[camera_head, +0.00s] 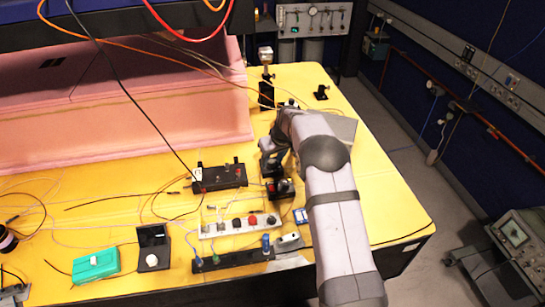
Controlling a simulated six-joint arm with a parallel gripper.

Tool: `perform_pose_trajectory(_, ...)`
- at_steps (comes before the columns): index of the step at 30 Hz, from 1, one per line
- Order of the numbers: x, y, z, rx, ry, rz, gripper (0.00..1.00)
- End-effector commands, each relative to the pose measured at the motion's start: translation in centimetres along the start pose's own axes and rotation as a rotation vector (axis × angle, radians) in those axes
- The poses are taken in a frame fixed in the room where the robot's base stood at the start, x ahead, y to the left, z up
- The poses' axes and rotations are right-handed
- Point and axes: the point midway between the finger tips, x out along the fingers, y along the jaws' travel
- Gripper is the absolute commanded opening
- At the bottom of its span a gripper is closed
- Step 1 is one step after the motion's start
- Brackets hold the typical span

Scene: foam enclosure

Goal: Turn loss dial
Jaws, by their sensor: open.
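My gripper (272,168) is dark and points down over the yellow table, at the end of my grey arm. It is open and looks empty; its fingertips are small and partly hidden. Just below it in the picture is a small black device (280,190) with a red part. I cannot tell whether the fingers touch it. Which knob is the loss dial cannot be read at this size.
A black box (219,178) with wires lies left of my gripper. A black rail (232,258), an open black case (153,247) and a green box (96,265) stand at the front. Pink foam (120,110) walls the back left. Loose cables cross the yellow table (375,200), whose right side is mostly clear.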

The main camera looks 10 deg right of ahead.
Motion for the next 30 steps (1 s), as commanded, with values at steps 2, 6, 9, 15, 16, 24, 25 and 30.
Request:
perform_pose_trajectory(2, 0.28, -0.04, 0.03, 0.0, -0.001, -0.001, 0.4)
perform_pose_trajectory(6, 0.44, -0.04, 0.04, 0.0, -0.001, 0.0, 0.4)
perform_pose_trajectory(9, 0.44, -0.04, 0.04, -0.001, -0.001, 0.0, 0.4)
perform_pose_trajectory(15, 0.43, -0.03, 0.04, -0.001, -0.001, 0.0, 0.09)
perform_pose_trajectory(16, 0.42, -0.03, 0.04, 0.0, -0.001, 0.0, 0.02)
perform_pose_trajectory(24, 0.44, -0.1, 0.05, 0.025, -0.002, 0.011, 0.0)
perform_pose_trajectory(25, 0.45, -0.14, 0.04, 0.037, -0.002, 0.016, 0.0)
perform_pose_trajectory(30, 0.46, -0.25, 0.03, 0.136, -0.002, 0.058, 0.0)
